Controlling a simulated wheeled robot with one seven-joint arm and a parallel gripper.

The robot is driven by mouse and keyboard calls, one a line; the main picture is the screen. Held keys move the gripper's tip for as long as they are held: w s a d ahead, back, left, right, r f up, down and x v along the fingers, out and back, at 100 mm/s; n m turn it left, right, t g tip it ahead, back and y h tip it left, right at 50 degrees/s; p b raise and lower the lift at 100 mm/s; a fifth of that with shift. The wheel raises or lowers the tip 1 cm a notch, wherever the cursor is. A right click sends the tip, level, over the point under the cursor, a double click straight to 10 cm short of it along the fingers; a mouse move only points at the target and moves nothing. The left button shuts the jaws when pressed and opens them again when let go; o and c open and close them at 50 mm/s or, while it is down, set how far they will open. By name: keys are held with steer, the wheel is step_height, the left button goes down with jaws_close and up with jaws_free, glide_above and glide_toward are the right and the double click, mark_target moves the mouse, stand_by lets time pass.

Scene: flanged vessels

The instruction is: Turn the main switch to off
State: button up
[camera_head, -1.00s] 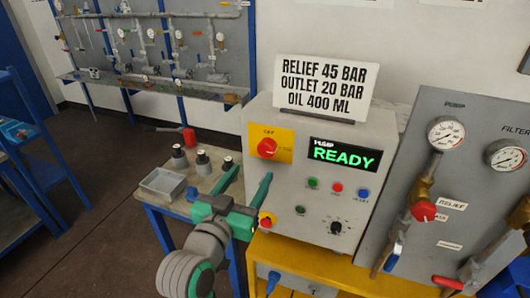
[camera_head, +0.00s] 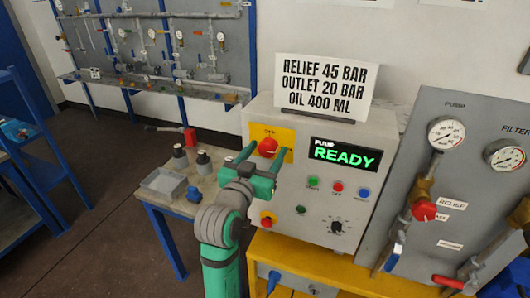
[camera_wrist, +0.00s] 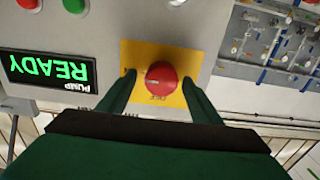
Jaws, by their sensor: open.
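The main switch is a red round knob (camera_head: 268,147) on a yellow plate (camera_head: 286,136) at the upper left of the grey control box (camera_head: 318,210). The wrist view shows the knob (camera_wrist: 161,75) upside down, with its yellow plate around it. My gripper (camera_head: 262,154) is open in front of the plate. In the wrist view its two green fingers (camera_wrist: 160,86) stand on either side of the knob, with gaps between. I cannot tell how far the fingertips are from the plate. The box's display (camera_head: 345,154) reads PUMP READY in green.
Below the display are green, red (camera_head: 338,187) and blue buttons and a black dial (camera_head: 336,227). A red mushroom button (camera_head: 267,219) sits at the lower left. A sign (camera_head: 322,87) stands on top. A side table with a grey tray (camera_head: 164,184) is at left; a gauge panel (camera_head: 470,170) is at right.

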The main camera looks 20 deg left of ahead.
steer(key=shift+a, duration=0.1)
steer(key=c, duration=1.1)
steer(key=shift+o, duration=0.2)
steer(key=shift+n, duration=0.3)
steer(key=n, duration=0.8)
steer(key=shift+n, duration=0.4)
steer(key=n, duration=0.4)
steer(key=shift+a+n, duration=0.1)
steer(key=shift+n, duration=0.2)
steer(key=shift+f+n, duration=0.1)
steer(key=shift+n, duration=1.8)
